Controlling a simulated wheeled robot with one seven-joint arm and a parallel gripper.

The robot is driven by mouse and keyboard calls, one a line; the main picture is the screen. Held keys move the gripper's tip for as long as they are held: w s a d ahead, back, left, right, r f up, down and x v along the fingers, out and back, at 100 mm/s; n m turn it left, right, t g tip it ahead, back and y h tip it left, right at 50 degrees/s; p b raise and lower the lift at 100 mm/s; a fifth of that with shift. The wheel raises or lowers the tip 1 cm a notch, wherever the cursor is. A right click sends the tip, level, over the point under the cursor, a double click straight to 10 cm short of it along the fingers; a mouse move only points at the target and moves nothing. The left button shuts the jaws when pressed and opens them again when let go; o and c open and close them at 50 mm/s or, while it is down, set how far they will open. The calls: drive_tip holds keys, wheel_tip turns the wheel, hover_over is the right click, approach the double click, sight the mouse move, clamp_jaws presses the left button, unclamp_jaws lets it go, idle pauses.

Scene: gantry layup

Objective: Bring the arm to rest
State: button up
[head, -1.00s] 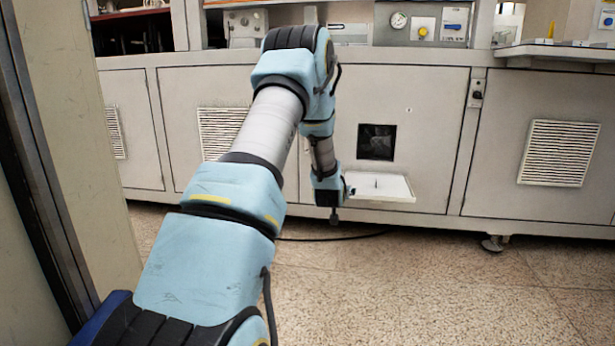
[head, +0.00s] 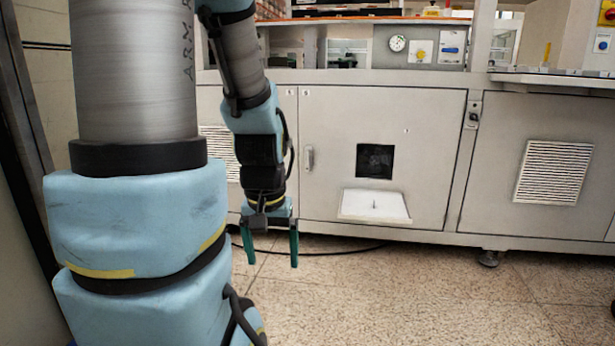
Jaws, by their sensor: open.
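My gripper (head: 270,248) hangs down at the left of centre in the head view. Its two dark green fingers point at the floor and stand apart, with nothing between them. It is in front of the lower part of the grey cabinet (head: 330,115), above the speckled floor. My arm rises along the left side of the picture and bends down to the gripper, hiding part of the cabinet behind it.
A small white tray (head: 374,205) sticks out from the cabinet below a dark square opening (head: 375,161). A worktop edge (head: 560,82) juts out at right. A black cable (head: 345,250) lies on the floor. The floor (head: 420,295) at centre and right is clear.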

wheel_tip(320, 180, up, 35)
drive_tip(key=p, duration=3.3)
drive_tip(key=shift+r+p, duration=0.2)
drive_tip(key=shift+p, duration=0.15)
drive_tip(key=shift+w, duration=0.1)
drive_tip(key=shift+c, duration=0.3)
